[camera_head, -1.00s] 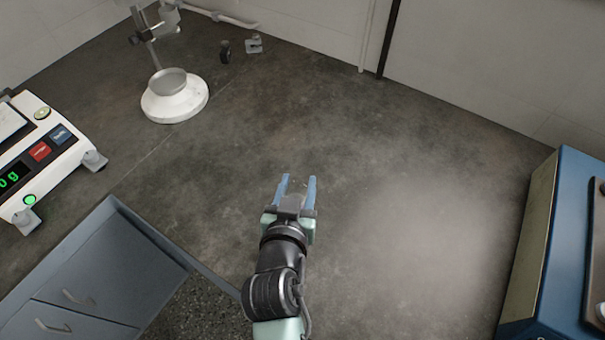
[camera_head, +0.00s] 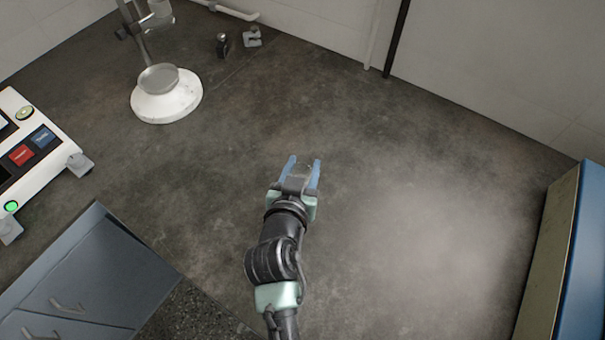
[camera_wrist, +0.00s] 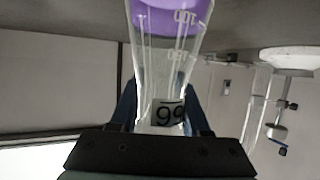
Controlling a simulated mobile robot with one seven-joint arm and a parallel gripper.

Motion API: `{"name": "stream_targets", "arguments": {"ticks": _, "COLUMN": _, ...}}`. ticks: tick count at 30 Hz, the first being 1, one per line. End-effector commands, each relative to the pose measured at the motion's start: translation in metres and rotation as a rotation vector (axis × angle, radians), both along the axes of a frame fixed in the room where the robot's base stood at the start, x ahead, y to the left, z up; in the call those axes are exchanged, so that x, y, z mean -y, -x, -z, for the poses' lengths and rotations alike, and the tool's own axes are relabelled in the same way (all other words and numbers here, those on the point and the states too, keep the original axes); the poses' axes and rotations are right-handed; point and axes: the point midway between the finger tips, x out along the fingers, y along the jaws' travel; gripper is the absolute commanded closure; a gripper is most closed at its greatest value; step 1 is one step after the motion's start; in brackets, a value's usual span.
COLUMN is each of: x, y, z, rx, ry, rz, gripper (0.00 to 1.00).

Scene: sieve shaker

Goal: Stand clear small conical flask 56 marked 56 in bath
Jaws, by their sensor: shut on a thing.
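A clear conical flask (camera_wrist: 165,65) with purple liquid in its wide base fills the upper middle of the wrist view. It appears upside down there, with a small dark-on-white number label (camera_wrist: 169,114) on its neck; I cannot read the number for sure. My gripper (camera_head: 303,170) is shut on the flask's neck, with blue fingers on both sides. In the head view the gripper is over the bare bench, and the flask barely shows between the fingers. I cannot make out a bath for certain.
A blue and cream box-like unit (camera_head: 552,255) stands at the right edge. A white round stand base with a dish (camera_head: 166,100) is at the upper left. Small metal parts lie at the back. The middle bench is clear.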

Motion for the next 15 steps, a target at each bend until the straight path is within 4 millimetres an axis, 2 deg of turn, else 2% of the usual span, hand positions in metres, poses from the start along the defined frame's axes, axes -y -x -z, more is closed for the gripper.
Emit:
{"name": "stream_targets", "arguments": {"ticks": 5, "x": 0.000, "y": 0.000, "z": 0.025, "rx": -0.001, "ry": 0.001, "rz": 0.000, "gripper": 1.00}}
{"name": "stream_targets", "arguments": {"ticks": 15, "x": 0.000, "y": 0.000, "z": 0.029, "rx": 0.001, "ry": -0.001, "rz": -0.001, "gripper": 1.00}}
